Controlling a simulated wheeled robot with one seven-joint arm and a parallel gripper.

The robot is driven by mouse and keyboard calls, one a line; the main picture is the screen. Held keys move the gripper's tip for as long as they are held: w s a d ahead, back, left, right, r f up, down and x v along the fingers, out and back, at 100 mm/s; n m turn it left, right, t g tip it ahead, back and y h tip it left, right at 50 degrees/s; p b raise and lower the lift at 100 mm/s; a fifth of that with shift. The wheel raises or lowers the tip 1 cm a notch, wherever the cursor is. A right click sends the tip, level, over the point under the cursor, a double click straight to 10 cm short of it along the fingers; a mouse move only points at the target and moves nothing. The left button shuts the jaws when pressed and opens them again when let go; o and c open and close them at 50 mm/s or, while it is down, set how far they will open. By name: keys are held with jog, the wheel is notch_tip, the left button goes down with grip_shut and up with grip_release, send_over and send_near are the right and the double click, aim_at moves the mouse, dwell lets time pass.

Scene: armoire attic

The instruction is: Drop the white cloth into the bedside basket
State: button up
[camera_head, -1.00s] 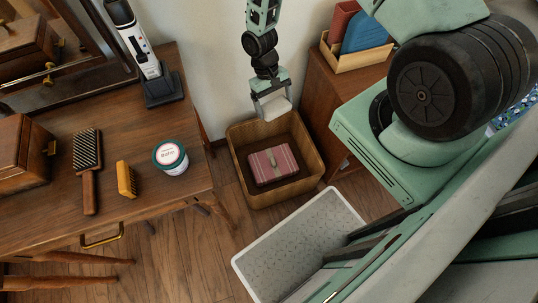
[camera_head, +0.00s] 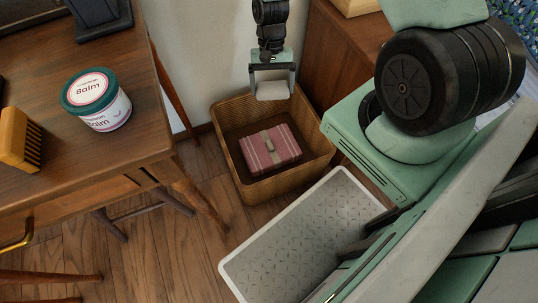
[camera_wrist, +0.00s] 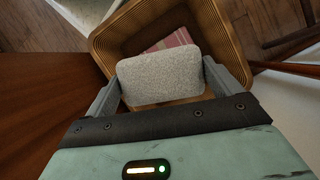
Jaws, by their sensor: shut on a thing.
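The white cloth (camera_wrist: 160,77) is a folded, textured, off-white pad in the wrist view. My gripper (camera_wrist: 165,85) is shut on it from both sides. In the head view the cloth (camera_head: 272,90) hangs between the fingers of my gripper (camera_head: 272,83), above the back part of the basket. The basket (camera_head: 240,173) is a square, ribbed, tan-brown box on the floor, and its rim (camera_wrist: 112,40) shows below the cloth in the wrist view.
A wooden desk (camera_head: 110,160) with a balm tub (camera_head: 97,98) and a yellow brush (camera_head: 18,138) stands at left. A wooden cabinet (camera_head: 340,45) stands right of the basket. Wood floor (camera_head: 170,250) shows between desk and tray.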

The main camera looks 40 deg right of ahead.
notch_tip(320, 180, down, 14)
jog(key=d+m+y+b, duration=0.1)
jog(key=m+b, duration=0.2)
jog(key=b, duration=1.3)
jog(key=shift+d+f+t, duration=0.15)
jog(key=shift+f+t, duration=0.05)
jog(key=shift+t, duration=0.2)
jog(key=o, duration=0.8)
jog(key=shift+c, duration=0.2)
jog(key=p+v, duration=0.7)
jog(key=v, duration=1)
jog(key=shift+r+p, duration=0.2)
jog(key=shift+p, duration=0.2)
jog(key=shift+d, duration=0.15)
